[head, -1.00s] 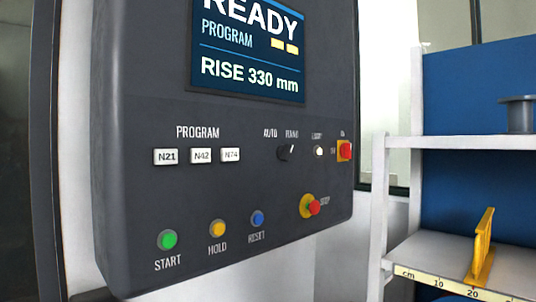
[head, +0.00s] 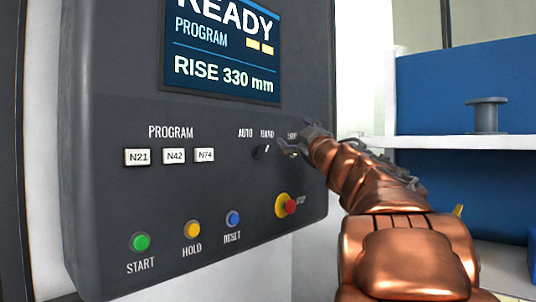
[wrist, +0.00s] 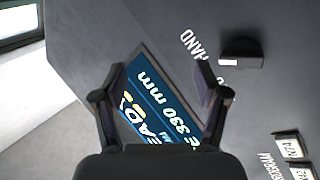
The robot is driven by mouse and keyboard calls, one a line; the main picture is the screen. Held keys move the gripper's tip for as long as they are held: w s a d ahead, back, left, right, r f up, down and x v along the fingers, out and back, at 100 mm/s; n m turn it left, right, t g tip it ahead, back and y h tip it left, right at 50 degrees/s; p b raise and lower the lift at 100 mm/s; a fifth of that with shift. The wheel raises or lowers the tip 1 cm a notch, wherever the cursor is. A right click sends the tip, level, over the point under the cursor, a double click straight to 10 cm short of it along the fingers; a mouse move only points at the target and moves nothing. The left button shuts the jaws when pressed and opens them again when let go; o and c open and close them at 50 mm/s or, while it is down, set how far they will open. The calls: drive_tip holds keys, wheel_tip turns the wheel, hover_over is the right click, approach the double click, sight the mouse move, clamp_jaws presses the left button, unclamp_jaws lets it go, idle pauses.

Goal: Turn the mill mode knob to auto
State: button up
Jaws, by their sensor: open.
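The mode knob (head: 261,152) is a small black knob on the dark control panel (head: 110,90), below the labels AUTO and HAND. Its white mark leans up and right, toward HAND. The wrist view shows the knob (wrist: 241,48) at upper right, beside the word HAND. My gripper (head: 303,143) is just right of the knob in the head view, in front of the panel. In the wrist view my gripper (wrist: 161,82) has its fingers spread with nothing between them. The knob lies outside the fingers, apart from the right one.
A screen (head: 222,50) reads READY and RISE 330 mm. Program buttons (head: 174,156) and green, yellow and blue buttons (head: 192,230) lie left and below. A red stop button (head: 289,207) is below my gripper. Shelves (head: 450,142) stand at right. My arm hides the panel's right switches.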

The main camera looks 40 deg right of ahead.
drive_tip(key=a+n+y, duration=0.2)
drive_tip(key=n+y, duration=0.3)
drive_tip(key=n+g+y, duration=0.4)
approach(265, 153)
drive_tip(key=w, duration=0.2)
drive_tip(key=shift+p+x, duration=0.6)
drive_tip(key=shift+x, duration=3.05)
drive_tip(key=shift+a, duration=0.2)
drive_tip(key=c, duration=1.2)
